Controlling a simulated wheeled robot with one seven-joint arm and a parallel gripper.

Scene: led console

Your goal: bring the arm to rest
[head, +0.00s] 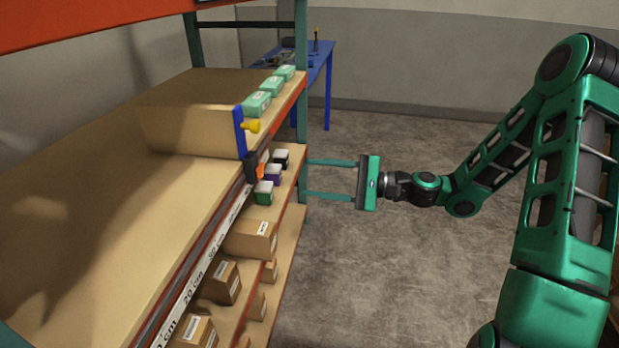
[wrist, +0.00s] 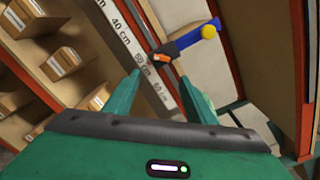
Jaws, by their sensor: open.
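My gripper (head: 331,180) is open and empty at the end of my green arm (head: 500,150). In the head view it points left toward the shelf edge, over the floor gap right of the shelf. Its two fingers also show in the wrist view (wrist: 160,98), spread apart with nothing between them. Beyond them in the wrist view are a black and orange slider (wrist: 172,50) and a blue bar with a yellow knob (wrist: 208,31). In the head view, the slider (head: 254,168) sits on the ruler rail, below the yellow knob (head: 251,125).
The shelf (head: 110,240) fills the left, with a ruler strip (head: 205,265) along its edge. Small green boxes (head: 257,104) stand on top, and cardboard boxes (head: 250,239) on lower levels. A blue table (head: 318,65) stands behind. The grey floor (head: 400,270) is clear.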

